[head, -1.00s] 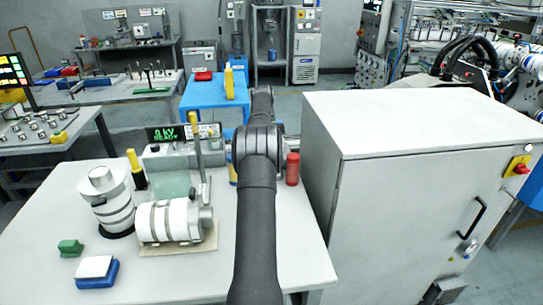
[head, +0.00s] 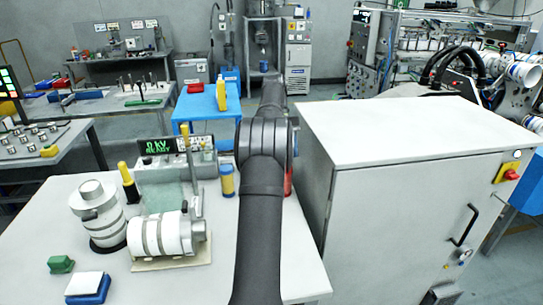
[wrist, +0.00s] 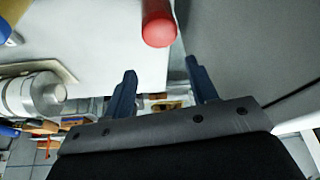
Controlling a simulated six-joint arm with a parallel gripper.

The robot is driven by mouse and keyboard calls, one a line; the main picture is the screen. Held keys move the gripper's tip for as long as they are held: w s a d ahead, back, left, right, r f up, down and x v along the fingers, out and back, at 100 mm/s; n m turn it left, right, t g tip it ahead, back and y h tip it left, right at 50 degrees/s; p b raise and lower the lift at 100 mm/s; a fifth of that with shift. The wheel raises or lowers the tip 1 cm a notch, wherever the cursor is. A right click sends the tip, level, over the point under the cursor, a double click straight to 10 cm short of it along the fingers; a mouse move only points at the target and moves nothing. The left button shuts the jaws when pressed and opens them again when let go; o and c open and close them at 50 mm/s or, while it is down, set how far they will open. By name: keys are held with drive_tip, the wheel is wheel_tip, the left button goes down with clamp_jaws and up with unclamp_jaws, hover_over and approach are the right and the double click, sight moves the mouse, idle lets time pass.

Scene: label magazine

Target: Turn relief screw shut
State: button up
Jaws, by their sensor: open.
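I cannot pick out a relief screw in either view. A white ringed cylinder with a grey metal end (head: 165,234) lies on a pale board on the table, and its metal end also shows at the left of the wrist view (wrist: 40,97). A similar ringed unit (head: 98,215) stands upright to its left. My gripper (wrist: 163,84) is open, with two blue fingers apart and nothing between them. A red cylinder (wrist: 158,24) is in front of the fingertips in the wrist view, apart from them. In the head view my arm hides the gripper.
Behind the ringed units is a tester reading 0 kV READY (head: 176,146). A tall grey cabinet (head: 400,230) borders the table's right side. Green and blue-white blocks (head: 88,287) lie front left.

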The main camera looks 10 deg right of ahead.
drive_tip(key=shift+s+d+r, duration=1.1)
drive_tip(key=shift+s+d, duration=0.1)
drive_tip(key=shift+d, duration=0.15)
drive_tip(key=n, duration=0.3)
drive_tip(key=w+a+n, duration=0.1)
drive_tip(key=shift+r+n+t, duration=0.3)
drive_tip(key=shift+r+n, duration=0.05)
drive_tip(key=shift+n, duration=0.05)
drive_tip(key=n, duration=0.2)
drive_tip(key=w+a+n, duration=0.1)
drive_tip(key=n, duration=0.1)
drive_tip(key=shift+r, duration=0.3)
drive_tip(key=w+a+r+n+t+y, duration=0.1)
drive_tip(key=w+a+r+n+t, duration=0.15)
drive_tip(key=n, duration=1.15)
drive_tip(key=w+a+r+n+t, duration=0.15)
drive_tip(key=a+n, duration=0.25)
drive_tip(key=n, duration=0.9)
drive_tip(key=f, duration=1.1)
drive_tip(key=w+f, duration=0.1)
drive_tip(key=f, duration=0.4)
drive_tip(key=shift+f, duration=0.25)
drive_tip(key=shift+c, duration=0.4)
